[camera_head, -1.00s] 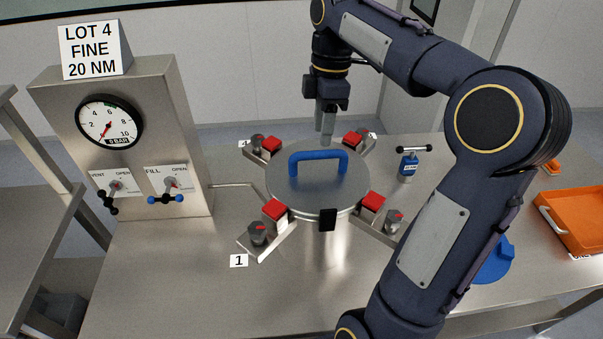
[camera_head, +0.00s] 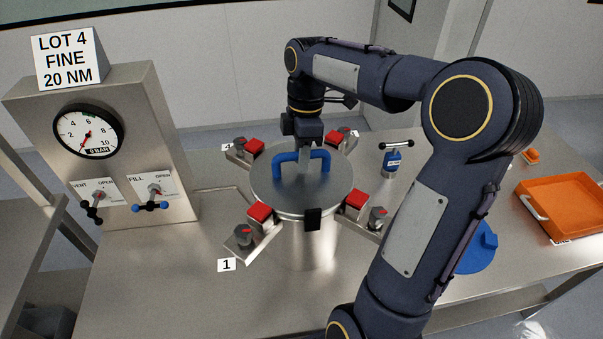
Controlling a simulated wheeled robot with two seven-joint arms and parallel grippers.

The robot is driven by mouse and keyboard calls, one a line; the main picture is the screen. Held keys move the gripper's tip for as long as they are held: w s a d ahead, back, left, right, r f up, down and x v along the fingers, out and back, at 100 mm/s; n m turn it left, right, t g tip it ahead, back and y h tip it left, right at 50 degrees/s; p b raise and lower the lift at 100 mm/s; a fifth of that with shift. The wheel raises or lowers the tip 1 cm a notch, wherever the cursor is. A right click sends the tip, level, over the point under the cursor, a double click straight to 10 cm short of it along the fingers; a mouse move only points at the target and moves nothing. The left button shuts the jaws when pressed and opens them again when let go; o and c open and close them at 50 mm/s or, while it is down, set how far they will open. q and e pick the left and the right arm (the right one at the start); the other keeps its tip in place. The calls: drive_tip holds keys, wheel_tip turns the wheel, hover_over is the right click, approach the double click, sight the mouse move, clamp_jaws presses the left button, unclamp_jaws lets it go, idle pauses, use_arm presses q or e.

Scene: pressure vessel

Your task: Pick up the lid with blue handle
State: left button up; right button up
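The round metal lid (camera_head: 318,196) with a blue handle (camera_head: 279,165) sits level on the pressure vessel (camera_head: 312,245) in the middle of the table. My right gripper (camera_head: 304,161) points down at the middle of the handle's top bar. One grey finger shows in front of the bar and covers part of it. The fingers are seen edge-on, so I cannot tell whether they are open or shut on it. My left gripper is not in view.
Clamps with red blocks (camera_head: 261,212) surround the lid, swung outward. A gauge panel (camera_head: 155,105) stands at left. Bare table lies in front.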

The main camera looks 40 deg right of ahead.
clamp_jaws()
idle(1.0)
drive_tip(key=shift+r, duration=0.2)
